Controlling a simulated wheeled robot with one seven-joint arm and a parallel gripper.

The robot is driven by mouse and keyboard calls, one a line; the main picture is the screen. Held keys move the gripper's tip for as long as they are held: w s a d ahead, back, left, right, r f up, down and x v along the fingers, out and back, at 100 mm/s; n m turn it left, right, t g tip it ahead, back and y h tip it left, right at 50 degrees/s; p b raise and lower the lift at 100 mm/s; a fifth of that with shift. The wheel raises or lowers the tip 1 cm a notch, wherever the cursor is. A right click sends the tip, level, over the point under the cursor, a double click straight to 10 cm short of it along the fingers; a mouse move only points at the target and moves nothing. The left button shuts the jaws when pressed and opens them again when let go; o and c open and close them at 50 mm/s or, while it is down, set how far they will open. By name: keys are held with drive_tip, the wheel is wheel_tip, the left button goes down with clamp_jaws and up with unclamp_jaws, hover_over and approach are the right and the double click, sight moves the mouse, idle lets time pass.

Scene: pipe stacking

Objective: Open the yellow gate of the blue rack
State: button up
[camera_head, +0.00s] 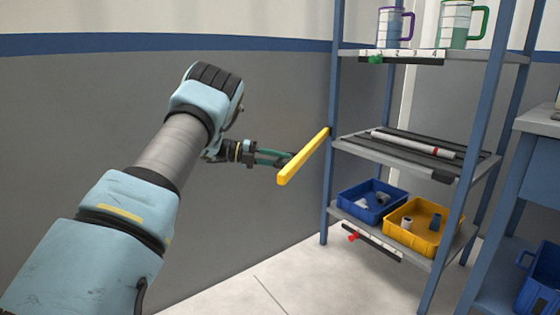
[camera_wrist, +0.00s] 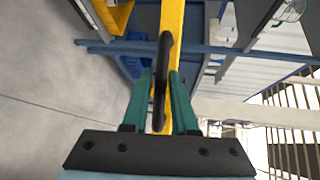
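The yellow gate (camera_head: 304,157) is a bar hinged at the left front post of the blue rack (camera_head: 328,120). It stands swung out from the rack, its free end toward me, leaving the middle shelf's front clear. My gripper (camera_head: 287,160) is at the left side of the bar, near its free end. In the wrist view, the gate (camera_wrist: 171,30) runs behind a black handle (camera_wrist: 163,80). The green fingers of my gripper (camera_wrist: 161,80) lie close on both sides of this handle and appear shut on it. The exact finger contact is hard to see.
A white pipe (camera_head: 412,143) lies on the rack's middle shelf. A blue bin (camera_head: 351,207) and a yellow bin (camera_head: 400,238) stand on the lower shelf; mugs stand on top. A grey wall is behind my arm. A blue workbench (camera_head: 540,150) is at the right. The floor before the rack is clear.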

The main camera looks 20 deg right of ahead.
drive_tip(key=shift+o, duration=1.4)
drive_tip(key=p+v, duration=0.1)
drive_tip(key=v, duration=0.6)
drive_tip(key=shift+a, duration=0.2)
drive_tip(key=shift+r, duration=0.1)
drive_tip(key=shift+c, duration=0.4)
